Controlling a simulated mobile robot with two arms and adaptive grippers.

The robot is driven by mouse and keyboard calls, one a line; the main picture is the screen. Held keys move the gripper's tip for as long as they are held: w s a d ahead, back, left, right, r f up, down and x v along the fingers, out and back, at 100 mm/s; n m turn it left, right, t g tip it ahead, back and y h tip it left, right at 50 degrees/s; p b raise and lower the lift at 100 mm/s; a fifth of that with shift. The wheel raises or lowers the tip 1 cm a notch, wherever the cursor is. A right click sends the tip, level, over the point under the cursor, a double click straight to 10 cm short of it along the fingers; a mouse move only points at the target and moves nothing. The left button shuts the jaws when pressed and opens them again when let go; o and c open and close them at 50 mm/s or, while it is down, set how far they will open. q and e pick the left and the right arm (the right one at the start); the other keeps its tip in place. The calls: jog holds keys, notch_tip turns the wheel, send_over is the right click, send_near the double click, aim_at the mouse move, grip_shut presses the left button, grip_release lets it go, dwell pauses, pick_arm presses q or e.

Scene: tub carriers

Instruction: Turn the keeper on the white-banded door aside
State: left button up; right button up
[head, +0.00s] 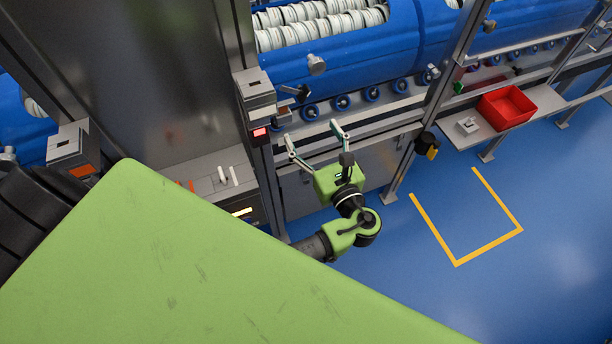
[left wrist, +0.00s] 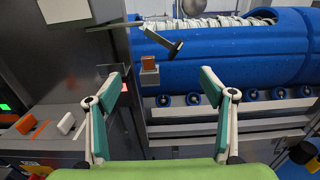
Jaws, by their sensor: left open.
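A dark keeper-like lever (head: 298,93) sticks out beside a steel block (head: 257,95) on the upright post in the head view. In the left wrist view a dark T-shaped bar (left wrist: 163,42) lies ahead, above a small block with an orange face (left wrist: 149,66); I cannot tell whether it is the same part. No white band on a door can be made out clearly. My left gripper (head: 312,133) is open and empty, below and slightly right of the lever, apart from it. Its two spread fingers show in the left wrist view (left wrist: 160,88). My right gripper is not in view.
Blue tubs (head: 350,58) with white rings stand behind the rail with small blue rollers. A red bin (head: 506,107) sits on a shelf at the right. A steel console (head: 218,185) with white and orange levers stands left of my gripper. Blue floor (head: 465,220) is clear.

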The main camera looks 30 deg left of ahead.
pick_arm(q)
jog(key=s+f+n+g+h+b, duration=0.1)
jog(key=s+f+h+b, duration=0.1)
jog(key=f, duration=1.2)
jog(key=s+a+f+g+h+b, duration=0.1)
jog(key=s+f+g+h+b, duration=0.1)
jog(key=f, duration=1.1)
jog(key=shift+f+n+h+b, duration=0.4)
jog(key=shift+h+b, duration=0.2)
jog(key=shift+b, duration=0.5)
jog(key=shift+s+a, duration=0.1)
